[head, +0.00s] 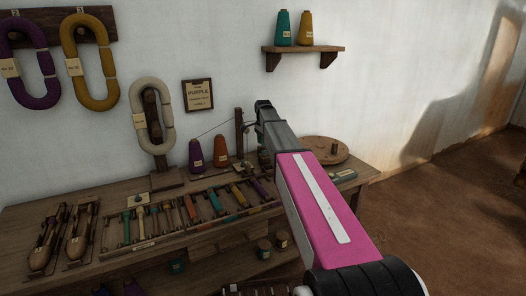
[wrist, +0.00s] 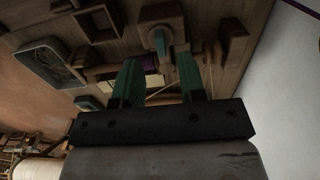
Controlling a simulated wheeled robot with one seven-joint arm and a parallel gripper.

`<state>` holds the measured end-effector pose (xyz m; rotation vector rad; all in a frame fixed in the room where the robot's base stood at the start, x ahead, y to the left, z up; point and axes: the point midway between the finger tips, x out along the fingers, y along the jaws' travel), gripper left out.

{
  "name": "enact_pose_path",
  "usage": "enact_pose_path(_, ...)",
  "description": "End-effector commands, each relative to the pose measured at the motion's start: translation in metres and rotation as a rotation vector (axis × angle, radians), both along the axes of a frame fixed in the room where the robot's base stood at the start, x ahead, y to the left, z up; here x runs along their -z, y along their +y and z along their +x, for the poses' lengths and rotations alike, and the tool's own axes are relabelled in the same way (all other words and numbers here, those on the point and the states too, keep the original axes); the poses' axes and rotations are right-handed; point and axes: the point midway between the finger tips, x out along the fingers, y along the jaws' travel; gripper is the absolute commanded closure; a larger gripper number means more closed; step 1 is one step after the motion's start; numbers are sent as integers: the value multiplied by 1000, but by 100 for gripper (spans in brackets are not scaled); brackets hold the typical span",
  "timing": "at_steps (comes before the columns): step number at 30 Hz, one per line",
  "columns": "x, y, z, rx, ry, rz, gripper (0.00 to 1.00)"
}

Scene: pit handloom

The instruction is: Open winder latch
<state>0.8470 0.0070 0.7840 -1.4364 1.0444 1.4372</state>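The winder's wooden frame and blocks show in the wrist view, with a wooden bracket (wrist: 162,18) holding a small blue-teal piece (wrist: 159,42), which may be the latch. A purple bobbin or spindle (wrist: 150,61) lies just beyond my fingers. My gripper (wrist: 159,74) has its two green fingers well apart, with nothing seen held between them. The fingers point at the winder, close to it; I cannot tell if they touch. In the head view a winder post (head: 239,131) shows beside my arm, which hides most of the winder and my fingertips.
The wooden bench (head: 215,238) carries a rack of coloured shuttles or bobbins, purple (head: 195,155) and orange (head: 221,152) cones, and a round wooden disc (head: 328,151) at right. A shelf (head: 303,50) holds two cones.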

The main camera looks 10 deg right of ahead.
Motion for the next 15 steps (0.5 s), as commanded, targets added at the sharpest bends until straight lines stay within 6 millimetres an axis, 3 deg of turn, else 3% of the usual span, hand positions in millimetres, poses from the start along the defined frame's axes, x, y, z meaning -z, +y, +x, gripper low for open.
enact_pose_path(6, 33, 0, 0, 0, 1, 0, 63)
enact_pose_path(15, 49, 0, 0, 0, -1, 0, 63)
